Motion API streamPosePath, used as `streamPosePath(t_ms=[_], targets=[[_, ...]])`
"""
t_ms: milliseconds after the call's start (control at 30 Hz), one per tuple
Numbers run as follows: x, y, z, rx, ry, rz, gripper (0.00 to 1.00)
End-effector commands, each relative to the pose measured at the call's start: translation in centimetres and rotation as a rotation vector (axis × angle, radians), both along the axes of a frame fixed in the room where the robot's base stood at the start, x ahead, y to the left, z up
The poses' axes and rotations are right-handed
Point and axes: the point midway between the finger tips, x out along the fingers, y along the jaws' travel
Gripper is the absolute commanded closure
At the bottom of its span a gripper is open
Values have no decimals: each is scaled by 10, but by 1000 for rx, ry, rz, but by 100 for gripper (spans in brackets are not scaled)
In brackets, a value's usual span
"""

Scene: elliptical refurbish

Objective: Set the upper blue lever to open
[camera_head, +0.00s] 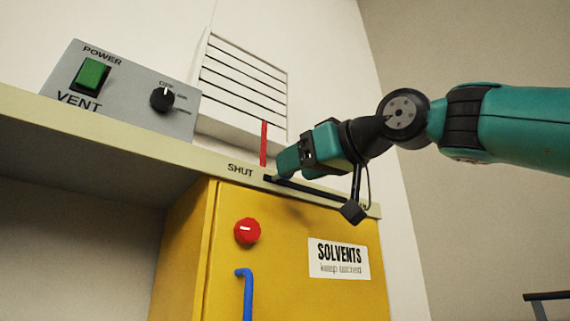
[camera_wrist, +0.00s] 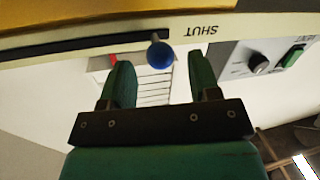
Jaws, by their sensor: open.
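The upper blue lever shows in the wrist view as a round blue knob (camera_wrist: 160,56) on a short stem at the slot (camera_wrist: 80,48). It stands near the slot end beside the SHUT label (camera_wrist: 202,29). My gripper (camera_wrist: 160,60) is open, with one green finger on each side of the knob; whether either finger touches it I cannot tell. In the head view my gripper (camera_head: 288,164) is at the shelf edge, close to the left, SHUT end of the slot (camera_head: 310,191), and hides the knob. The label at the slot's other end is not readable.
A yellow solvents cabinet (camera_head: 285,275) below has a red knob (camera_head: 247,231) and a lower blue handle (camera_head: 246,290). A red upright strip (camera_head: 264,143) stands by the louvred vent (camera_head: 243,80). A grey power box (camera_head: 120,90) sits on the shelf at left.

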Motion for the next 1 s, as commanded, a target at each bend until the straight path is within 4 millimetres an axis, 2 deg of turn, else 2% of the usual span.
streamPosePath(t_ms=[33,233,600,833,867,1000], targets=[[6,8,2,-1,2,4,44],[22,23,2,1,1,1,44],[26,26,0,0,-1,0,44],[25,26,0,0,-1,0,97],[25,26,0,0,-1,0,100],[26,26,1,0,-1,1,100]])
